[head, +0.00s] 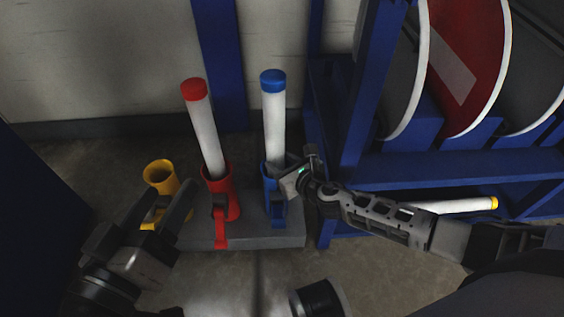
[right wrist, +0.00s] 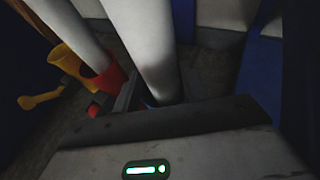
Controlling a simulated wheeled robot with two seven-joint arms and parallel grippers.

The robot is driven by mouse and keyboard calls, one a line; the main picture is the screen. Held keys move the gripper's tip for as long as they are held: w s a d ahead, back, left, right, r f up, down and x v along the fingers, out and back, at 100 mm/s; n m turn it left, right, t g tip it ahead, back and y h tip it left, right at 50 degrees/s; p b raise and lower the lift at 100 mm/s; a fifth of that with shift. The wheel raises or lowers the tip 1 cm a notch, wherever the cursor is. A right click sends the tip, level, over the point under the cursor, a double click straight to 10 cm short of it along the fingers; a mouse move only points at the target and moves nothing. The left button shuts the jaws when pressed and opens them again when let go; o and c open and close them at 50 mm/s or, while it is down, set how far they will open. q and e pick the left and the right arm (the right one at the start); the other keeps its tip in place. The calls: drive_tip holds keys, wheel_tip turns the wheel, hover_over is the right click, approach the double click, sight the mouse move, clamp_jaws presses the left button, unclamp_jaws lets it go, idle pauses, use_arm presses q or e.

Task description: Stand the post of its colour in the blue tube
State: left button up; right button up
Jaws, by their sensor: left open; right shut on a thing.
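The white post with a blue cap (head: 273,105) stands upright, its lower end at the mouth of the blue tube (head: 279,208). My right gripper (head: 289,178) is shut on this post low down, just at the tube's rim, and partly hides where post and tube meet. In the right wrist view the white post (right wrist: 148,45) rises in front of the gripper, with a sliver of blue at its foot. My left gripper (head: 165,200) is open and empty, in front of the yellow tube (head: 159,172).
A red-capped post (head: 205,125) leans slightly in the red tube (head: 222,195). The yellow tube looks empty. The tubes stand on a grey base (head: 255,241).

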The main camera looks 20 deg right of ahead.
drive_tip(key=shift+f+b, duration=0.6)
drive_tip(key=shift+f+b, duration=0.25)
drive_tip(key=shift+b, duration=0.05)
drive_tip(key=shift+f, duration=0.1)
